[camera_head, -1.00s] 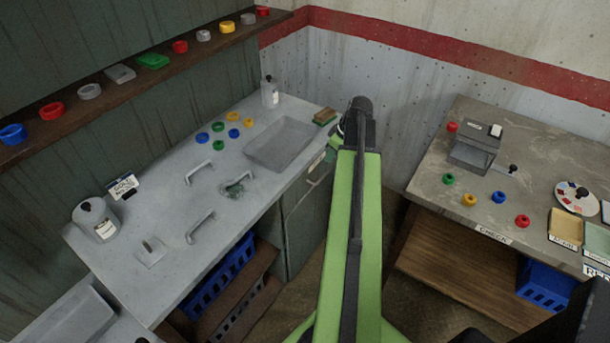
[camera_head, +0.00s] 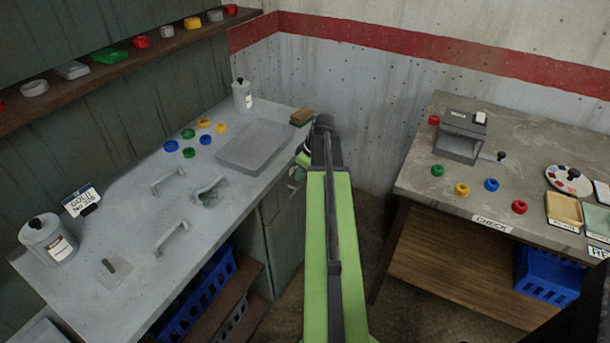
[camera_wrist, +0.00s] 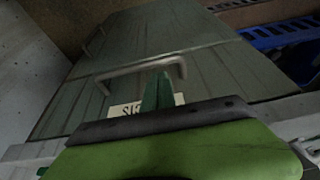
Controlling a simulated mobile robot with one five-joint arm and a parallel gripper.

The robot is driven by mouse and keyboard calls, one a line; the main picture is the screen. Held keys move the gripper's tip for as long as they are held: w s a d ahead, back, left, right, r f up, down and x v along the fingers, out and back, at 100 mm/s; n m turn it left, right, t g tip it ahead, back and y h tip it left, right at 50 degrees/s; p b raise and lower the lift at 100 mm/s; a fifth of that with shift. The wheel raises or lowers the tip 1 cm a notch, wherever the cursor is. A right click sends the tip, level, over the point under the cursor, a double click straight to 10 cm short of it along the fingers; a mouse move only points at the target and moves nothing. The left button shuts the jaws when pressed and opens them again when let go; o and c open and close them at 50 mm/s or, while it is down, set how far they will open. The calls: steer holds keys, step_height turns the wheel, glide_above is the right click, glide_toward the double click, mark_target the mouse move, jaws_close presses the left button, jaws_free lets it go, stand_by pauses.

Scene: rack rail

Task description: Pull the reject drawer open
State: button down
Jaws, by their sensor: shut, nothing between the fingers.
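My gripper (camera_wrist: 158,88) is shut and empty; its green fingers stand together in the wrist view. They appear in front of a grey-green cabinet front with a pale bar handle (camera_wrist: 130,72) and overlap part of it. Contact cannot be told. A white label (camera_wrist: 126,109) below the handle is mostly hidden by my gripper and unreadable. In the head view my gripper (camera_head: 298,172) is beside the right end of the sink counter, largely behind my arm. A cut-off label starting with "RE" (camera_head: 600,251) is on the right bench's edge. I cannot tell which front is the reject drawer.
The sink counter (camera_head: 105,235) holds loose rings, handles and a canister. The right bench (camera_head: 415,185) carries a grey device (camera_head: 460,137) and several coloured rings. Blue crates (camera_head: 545,275) sit below both worktops. Floor shows between them.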

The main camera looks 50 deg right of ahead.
steer(key=shift+w+f, duration=0.2)
steer(key=shift+f, duration=0.25)
